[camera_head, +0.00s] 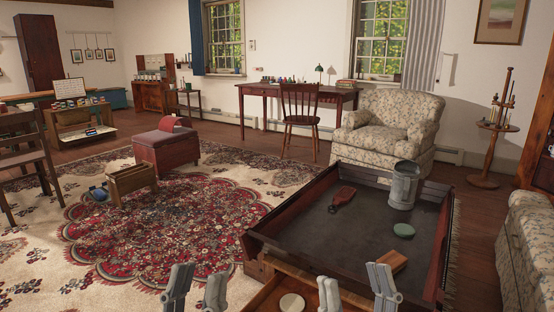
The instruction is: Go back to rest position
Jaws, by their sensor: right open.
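My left gripper (198,287) shows at the bottom of the head view, left of centre. Its grey fingertips stand apart with nothing between them. My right gripper (356,287) is at the bottom, right of centre, open and empty. Both are upright in the picture and near the front end of a low dark table with raised edges (310,240). Only the finger ends show; the arms are out of view.
On the dark table are a metal pail (404,186), a red flat object (342,198), a green disc (404,230) and a wooden block (392,263). A drawer-like wooden part (265,300) with a pale disc (291,304) juts out at the front. The patterned rug (170,225) lies left.

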